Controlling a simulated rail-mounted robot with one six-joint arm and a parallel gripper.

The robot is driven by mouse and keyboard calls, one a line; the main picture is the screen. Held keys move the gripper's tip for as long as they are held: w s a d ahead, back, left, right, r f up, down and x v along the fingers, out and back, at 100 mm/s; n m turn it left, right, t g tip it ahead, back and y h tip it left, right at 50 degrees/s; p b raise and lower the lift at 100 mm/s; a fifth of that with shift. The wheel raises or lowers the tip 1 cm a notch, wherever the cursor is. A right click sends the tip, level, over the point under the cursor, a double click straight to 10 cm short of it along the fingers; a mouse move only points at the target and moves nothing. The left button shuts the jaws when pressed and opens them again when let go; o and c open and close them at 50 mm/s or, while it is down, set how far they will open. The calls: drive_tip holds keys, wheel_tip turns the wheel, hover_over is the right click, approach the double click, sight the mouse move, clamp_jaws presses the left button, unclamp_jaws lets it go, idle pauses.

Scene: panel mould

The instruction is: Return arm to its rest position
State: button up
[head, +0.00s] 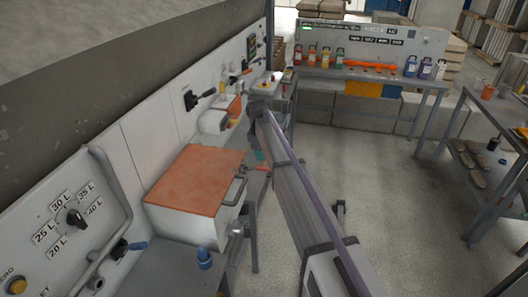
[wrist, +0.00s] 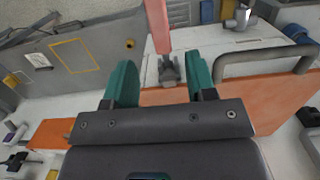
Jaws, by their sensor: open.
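My arm (head: 295,195) reaches from the lower right of the head view toward the left wall bench. My gripper (wrist: 161,78) shows in the wrist view with its two green fingers spread apart and nothing held between them. In the head view only a bit of green finger (head: 260,156) shows beside the arm, and the rest is hidden behind it. The gripper is close to the white box with an orange lid (head: 197,179). The box's grey handle also shows at the right in the wrist view (wrist: 265,54).
A wall panel with a dial (head: 75,217) runs along the left. A blue knob (head: 204,257) stands in front of the box. A pinkish bar (wrist: 157,25) lies beyond the fingers. A back bench (head: 375,78) holds several bottles; a table (head: 510,120) stands right. The middle floor is clear.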

drive_tip(key=shift+r, duration=0.2)
idle(0.4)
drive_tip(key=shift+m, duration=0.9)
drive_tip(key=s+d+f+m+b, duration=0.2)
drive_tip(key=s+d+m, duration=0.2)
drive_tip(key=s+d, duration=0.3)
drive_tip(key=s+d+f+m+b, duration=0.3)
drive_tip(key=s+d+m, duration=0.2)
drive_tip(key=s, duration=1.3)
drive_tip(key=s+d+f+m+y+b, duration=0.1)
drive_tip(key=s+d+f+m+b, duration=0.2)
drive_tip(key=s+d, duration=0.7)
drive_tip(key=s+m, duration=0.2)
drive_tip(key=shift+s, duration=0.3)
drive_tip(key=shift+f, duration=0.1)
drive_tip(key=shift+c, duration=0.4)
